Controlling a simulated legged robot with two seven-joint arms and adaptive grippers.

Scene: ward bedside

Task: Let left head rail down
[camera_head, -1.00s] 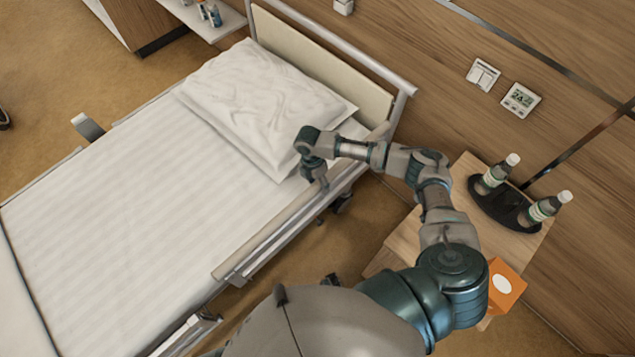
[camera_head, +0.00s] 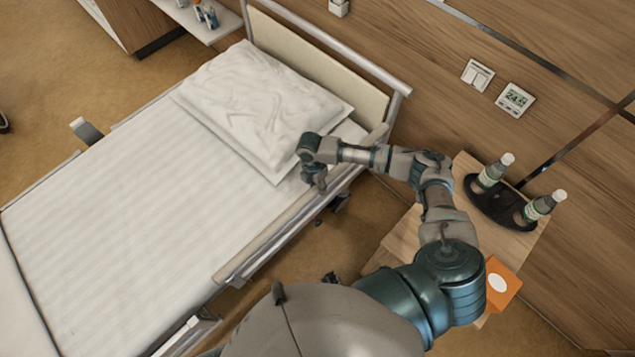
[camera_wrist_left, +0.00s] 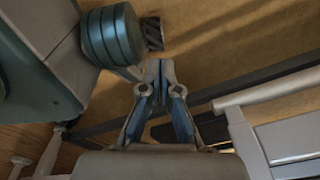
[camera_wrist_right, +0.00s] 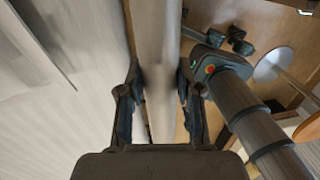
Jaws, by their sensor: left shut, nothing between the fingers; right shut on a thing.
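The head rail (camera_head: 262,232) is a long beige bar on the near side of the bed, beside the pillow. In the right wrist view the rail (camera_wrist_right: 155,60) runs between the fingers of my right gripper (camera_wrist_right: 157,108). That gripper (camera_head: 319,187) is shut on the rail, reaching down from above near the pillow's lower corner. The wrist hides part of the rail in the head view. My left gripper (camera_wrist_left: 160,72) is shut and empty, over the floor and apart from the pale rail parts at its right; it is not in the head view.
The bed's mattress (camera_head: 130,200) and pillow (camera_head: 262,105) lie left of the rail. A bedside table (camera_head: 405,240) at right carries a dark tray (camera_head: 500,207) with two bottles and an orange box (camera_head: 503,283). Open floor (camera_head: 300,275) shows between bed and table.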

